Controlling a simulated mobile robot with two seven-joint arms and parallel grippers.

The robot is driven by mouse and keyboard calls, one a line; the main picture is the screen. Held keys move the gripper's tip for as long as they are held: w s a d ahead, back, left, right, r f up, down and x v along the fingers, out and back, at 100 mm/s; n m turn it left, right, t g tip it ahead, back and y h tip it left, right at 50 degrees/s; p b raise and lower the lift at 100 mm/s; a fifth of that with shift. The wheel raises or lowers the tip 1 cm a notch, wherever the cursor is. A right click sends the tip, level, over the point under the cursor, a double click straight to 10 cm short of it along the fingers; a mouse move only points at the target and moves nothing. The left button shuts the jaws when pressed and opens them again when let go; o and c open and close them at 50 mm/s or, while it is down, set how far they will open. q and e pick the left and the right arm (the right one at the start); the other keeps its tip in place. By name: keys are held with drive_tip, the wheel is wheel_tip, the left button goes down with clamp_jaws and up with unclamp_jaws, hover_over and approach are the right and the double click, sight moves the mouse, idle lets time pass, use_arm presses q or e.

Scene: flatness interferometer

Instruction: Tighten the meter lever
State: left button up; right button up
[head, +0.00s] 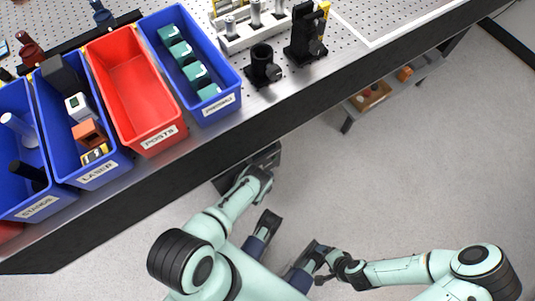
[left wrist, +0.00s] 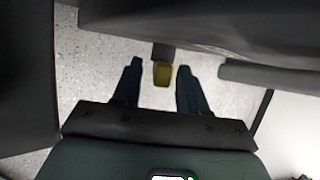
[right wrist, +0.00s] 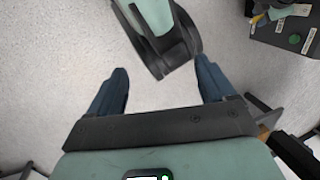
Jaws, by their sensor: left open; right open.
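In the left wrist view, a small olive-yellow block (left wrist: 162,75) on a dark stem (left wrist: 163,52) shows between my left fingers. It looks like a lever end, but I cannot tell for sure that it is the meter lever. My left gripper (left wrist: 160,65) is open, one finger on each side of the block, with gaps visible. In the head view my left arm reaches to the bench's front edge, and its fingers cannot be made out there. My right gripper (right wrist: 160,66) is open and holds nothing. Pale floor and a mint-and-black robot part show beyond its fingers.
On the bench stand a red posts bin (head: 137,80), a blue laser bin (head: 113,175), a blue bin with teal parts (head: 233,110) and black mounts (head: 262,66). The bench's dark front (head: 110,222) is close to my left arm. The floor (head: 420,170) at right is clear.

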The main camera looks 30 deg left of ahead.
use_arm(q)
drive_tip(key=shift+w+f, duration=0.1)
drive_tip(key=shift+w, duration=0.05)
use_arm(e)
drive_tip(key=shift+w+d+f, duration=0.1)
drive_tip(key=shift+w+f, duration=0.05)
drive_tip(key=shift+w, duration=0.05)
use_arm(q)
clamp_jaws()
drive_tip(key=shift+a+f+t+b, duration=0.1)
drive_tip(key=shift+f+t+b, duration=0.05)
drive_tip(key=shift+t+b, duration=0.15)
drive_tip(key=shift+t, duration=0.3)
use_arm(e)
drive_tip(key=shift+w+d+f, duration=0.3)
drive_tip(key=shift+w+f, duration=0.2)
drive_tip(key=shift+w, duration=0.1)
use_arm(q)
unclamp_jaws()
